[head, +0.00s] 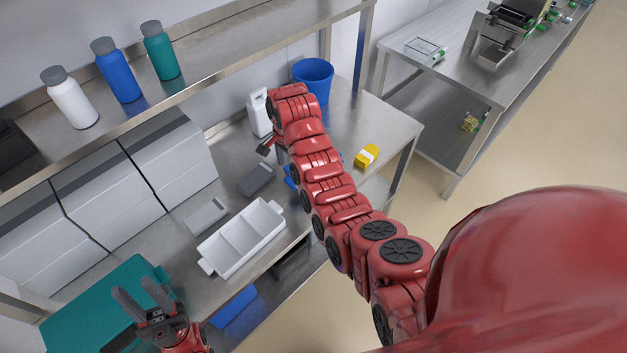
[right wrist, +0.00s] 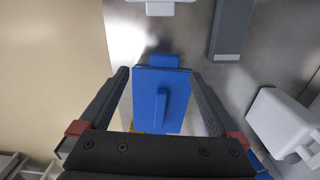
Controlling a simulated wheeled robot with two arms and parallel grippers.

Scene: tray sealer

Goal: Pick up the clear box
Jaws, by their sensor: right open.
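In the right wrist view a flat blue lid with a raised bar handle (right wrist: 161,100) lies between the fingers of my right gripper (right wrist: 160,74). The clear box cannot be made out plainly; a pale strip beside the lid may be its wall. The fingers are open, one on each side of the lid, and I cannot tell whether they touch it. In the head view my right arm hides most of this spot, and only blue bits (head: 290,178) show beside it. My left gripper (head: 140,290) is open and empty over the teal board (head: 100,292).
A white divided tray (head: 242,238), grey devices (head: 257,179), a white jug (head: 257,112) and a blue bucket (head: 314,80) stand on the bench. A yellow item (head: 366,156) lies near its right edge. A shelf with bottles (head: 118,70) overhangs the back.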

